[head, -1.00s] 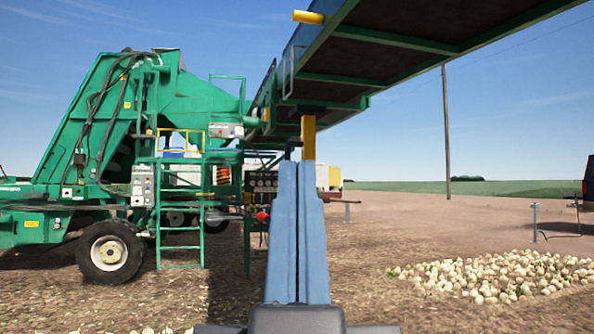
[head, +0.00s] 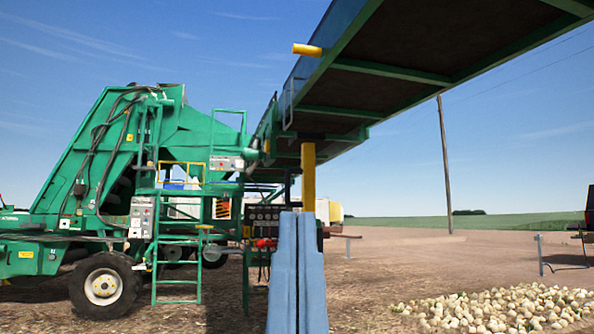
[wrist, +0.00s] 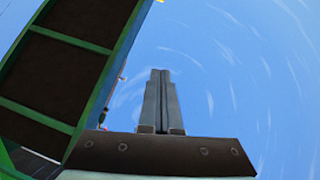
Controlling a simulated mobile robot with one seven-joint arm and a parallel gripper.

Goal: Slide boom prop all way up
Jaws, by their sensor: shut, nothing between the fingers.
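A yellow upright post (head: 308,176), which looks like the boom prop, stands under the raised boom (head: 398,72) in the head view. Its top meets the boom's underside, and its lower end is hidden behind my gripper. My gripper (head: 297,214) points up with its two blue-grey fingers pressed together and empty. Its tips overlap the post's lower part in the picture; I cannot tell whether they touch it. In the wrist view my shut fingers (wrist: 160,72) stand against sky, with the boom's underside (wrist: 58,75) to their left. A short yellow cylinder (head: 307,50) sticks out from the boom's side.
A green elevator machine (head: 120,170) with a ladder (head: 177,255) and a wheel (head: 104,287) stands at left. A control panel (head: 262,218) is just left of my gripper. An onion pile (head: 505,308) lies at right on open dirt.

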